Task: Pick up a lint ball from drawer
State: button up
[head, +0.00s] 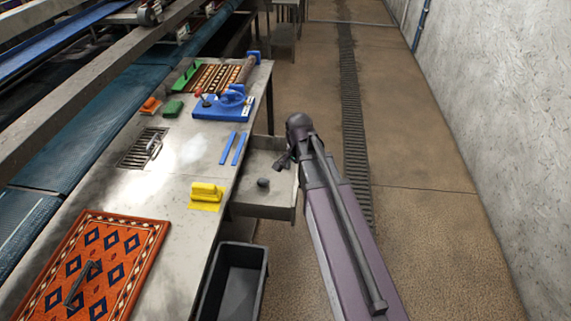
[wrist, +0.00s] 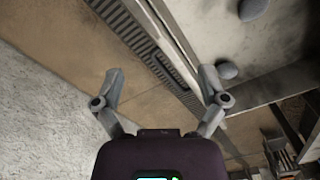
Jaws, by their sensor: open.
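The open drawer (head: 262,211) sticks out from the right side of the metal table. One dark grey lint ball (head: 263,183) lies on its floor. In the wrist view two grey lint balls show on the pale drawer floor, one at the top edge (wrist: 251,9) and one (wrist: 227,70) just right of the right finger. My gripper (head: 283,163) is over the far right part of the drawer, near its outer end, in the head view. In the wrist view my gripper (wrist: 160,75) has its fingers spread with nothing between them. Its height above the drawer floor is hard to tell.
A yellow tool (head: 206,195), two blue strips (head: 234,147) and a blue fixture (head: 224,107) lie on the table. A patterned orange rug (head: 85,262) is at the front left. A black bin (head: 232,285) stands below the drawer. The aisle floor (head: 425,235) on the right is free.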

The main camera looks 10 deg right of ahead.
jog(key=w+m, duration=1.8)
jog(key=shift+w+f, duration=0.2)
jog(key=shift+w, duration=0.05)
jog(key=shift+d, duration=0.1)
notch_tip(320, 180, down, 9)
jog(key=b, duration=0.9)
jog(key=shift+r, duration=0.2)
jog(key=shift+f, duration=0.1)
jog(key=f+b, duration=0.3)
jog(key=shift+w+f, duration=0.1)
jog(key=shift+w, duration=0.15)
jog(key=shift+f+b, duration=0.95)
jog(key=shift+b, duration=0.15)
